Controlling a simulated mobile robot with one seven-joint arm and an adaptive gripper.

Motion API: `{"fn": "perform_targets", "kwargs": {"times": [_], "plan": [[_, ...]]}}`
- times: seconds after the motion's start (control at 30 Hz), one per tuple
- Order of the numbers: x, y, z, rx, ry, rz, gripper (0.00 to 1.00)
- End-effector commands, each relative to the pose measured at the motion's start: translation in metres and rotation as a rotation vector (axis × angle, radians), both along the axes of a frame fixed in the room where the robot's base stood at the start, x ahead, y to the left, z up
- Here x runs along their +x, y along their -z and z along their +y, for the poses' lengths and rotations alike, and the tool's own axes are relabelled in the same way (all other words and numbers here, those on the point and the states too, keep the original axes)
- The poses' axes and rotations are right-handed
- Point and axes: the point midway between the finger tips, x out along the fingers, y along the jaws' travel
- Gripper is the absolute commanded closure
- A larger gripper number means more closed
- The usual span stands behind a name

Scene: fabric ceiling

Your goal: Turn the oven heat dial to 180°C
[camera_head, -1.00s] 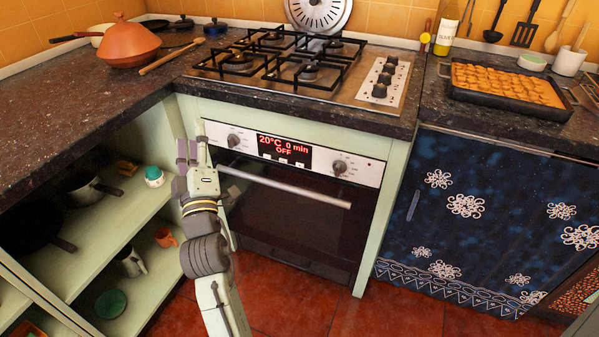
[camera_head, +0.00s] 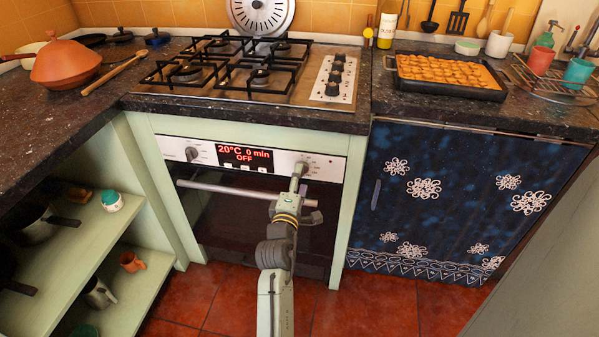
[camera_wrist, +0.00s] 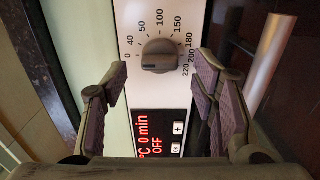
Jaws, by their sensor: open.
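The oven's heat dial (camera_wrist: 159,56) is a round grey knob on the pale control panel (camera_wrist: 155,93). In the wrist view its dark pointer mark points left, to the 0. The printed scale runs from 0 over 100 to 180, 200 and 220. My gripper (camera_wrist: 161,76) is open, with one finger on each side of the dial and gaps between; I cannot tell how far short of it the tips are. The red display (camera_head: 245,157) reads 20°C, 0 min, OFF.
The oven door handle (camera_head: 240,188) runs just below the panel, with my wrist in front of its right part. A second dial (camera_head: 192,154) is left of the display. The hob (camera_head: 250,75) and worktop are above; a blue cabinet (camera_head: 430,200) is right.

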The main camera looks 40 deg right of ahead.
Motion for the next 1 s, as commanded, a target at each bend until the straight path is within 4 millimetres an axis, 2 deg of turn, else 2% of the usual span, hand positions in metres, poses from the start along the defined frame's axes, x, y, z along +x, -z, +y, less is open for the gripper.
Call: {"fn": "perform_targets", "kwargs": {"times": [0.2, 0.57, 1.0], "plan": [[0.016, -0.001, -0.018, 0.0, -0.001, -0.001, 0.47], [0.019, 0.0, -0.021, 0.001, -0.001, -0.001, 0.47], [0.018, 0.0, -0.021, 0.0, -0.001, -0.001, 0.77]]}}
